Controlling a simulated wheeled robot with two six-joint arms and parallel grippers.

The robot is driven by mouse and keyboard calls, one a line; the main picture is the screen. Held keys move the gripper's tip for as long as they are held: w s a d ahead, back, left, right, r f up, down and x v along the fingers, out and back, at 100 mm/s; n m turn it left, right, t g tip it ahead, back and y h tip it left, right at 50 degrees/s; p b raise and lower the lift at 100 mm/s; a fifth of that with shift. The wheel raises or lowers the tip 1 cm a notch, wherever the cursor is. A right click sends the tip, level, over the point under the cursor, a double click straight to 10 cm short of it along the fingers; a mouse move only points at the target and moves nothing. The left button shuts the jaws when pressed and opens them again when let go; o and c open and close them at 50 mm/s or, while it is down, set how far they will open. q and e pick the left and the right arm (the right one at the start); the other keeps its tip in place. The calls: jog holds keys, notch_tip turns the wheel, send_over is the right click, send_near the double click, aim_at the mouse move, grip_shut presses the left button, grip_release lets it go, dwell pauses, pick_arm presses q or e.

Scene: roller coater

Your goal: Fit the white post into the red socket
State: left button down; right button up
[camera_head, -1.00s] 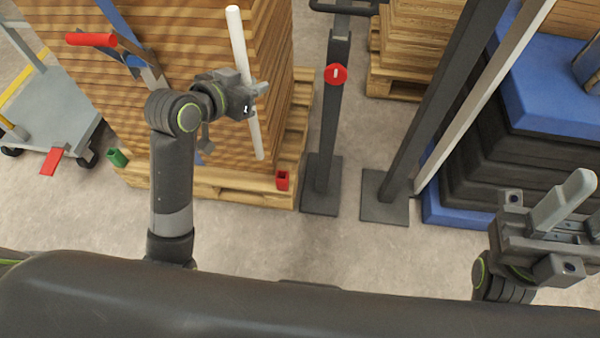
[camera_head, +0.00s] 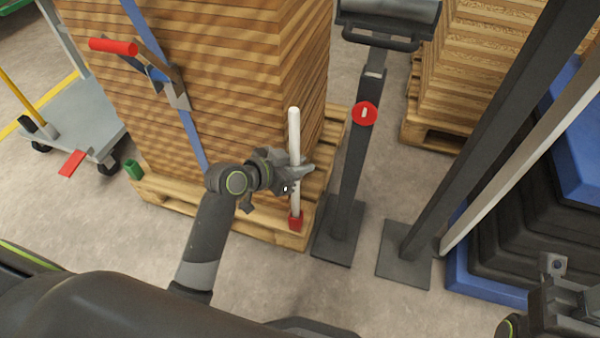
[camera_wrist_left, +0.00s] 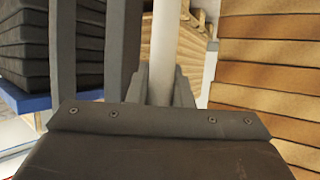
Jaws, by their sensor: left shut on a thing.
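The white post (camera_head: 294,135) stands nearly upright at the corner of the wooden stack in the head view. My left gripper (camera_head: 292,172) is shut on it around its middle. The red socket (camera_head: 296,221) sits on the pallet corner, and the post's lower end meets it in the picture; I cannot tell how deep it sits. In the left wrist view the post (camera_wrist_left: 166,50) rises between the fingers. My right gripper (camera_head: 570,300) shows only in part at the lower right edge, and its fingertips are out of the picture.
A green socket (camera_head: 134,170) is on the pallet's left corner. A dark stand with a red knob (camera_head: 364,114) is close to the right of the post. A cart (camera_head: 85,125) stands at far left. A blue strap (camera_head: 190,135) runs down the stack.

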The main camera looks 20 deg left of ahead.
pick_arm(q)
jog(key=shift+f, duration=0.65)
jog(key=shift+f, duration=0.1)
jog(key=shift+f, duration=0.4)
jog(key=shift+f+b, duration=0.15)
jog(key=shift+b, duration=0.15)
jog(key=c, duration=1.3)
grip_release()
